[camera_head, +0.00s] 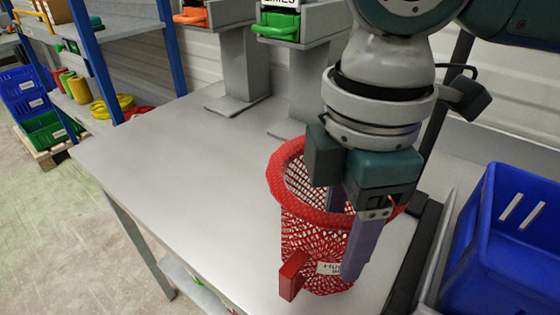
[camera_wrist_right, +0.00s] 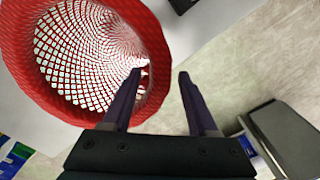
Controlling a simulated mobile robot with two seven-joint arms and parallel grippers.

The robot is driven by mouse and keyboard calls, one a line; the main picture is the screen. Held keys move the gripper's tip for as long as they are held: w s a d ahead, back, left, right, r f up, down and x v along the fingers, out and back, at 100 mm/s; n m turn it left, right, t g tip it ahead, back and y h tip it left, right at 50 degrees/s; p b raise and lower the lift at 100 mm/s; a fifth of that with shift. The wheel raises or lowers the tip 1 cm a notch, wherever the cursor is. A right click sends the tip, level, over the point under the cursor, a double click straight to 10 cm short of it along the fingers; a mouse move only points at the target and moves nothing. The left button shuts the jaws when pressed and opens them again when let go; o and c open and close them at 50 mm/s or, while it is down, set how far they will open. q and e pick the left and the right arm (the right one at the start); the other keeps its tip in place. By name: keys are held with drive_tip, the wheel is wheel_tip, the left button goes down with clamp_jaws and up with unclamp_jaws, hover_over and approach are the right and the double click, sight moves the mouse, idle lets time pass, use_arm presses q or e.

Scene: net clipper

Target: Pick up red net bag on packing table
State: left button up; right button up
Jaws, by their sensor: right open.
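The red net bag (camera_head: 305,240) stands upright and open-topped on the grey packing table (camera_head: 170,170), near its right side. It has a thick red rim, a white label and a red tag at its front. My right gripper (camera_head: 345,240) points down at the bag's near right rim. It is open, with one purple finger inside the mouth and the other outside the wall. In the right wrist view the bag's rim (camera_wrist_right: 25,75) is at upper left and the gripper (camera_wrist_right: 160,75) has its fingers apart. My left gripper is not in view.
A blue bin (camera_head: 515,250) stands right of the table, past a dark rail (camera_head: 415,255). Grey stands with an orange clip (camera_head: 190,17) and a green clip (camera_head: 278,28) are at the back. The table's left part is clear.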

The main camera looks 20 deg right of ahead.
drive_tip(key=shift+f, duration=0.15)
clamp_jaws()
idle(0.4)
idle(1.0)
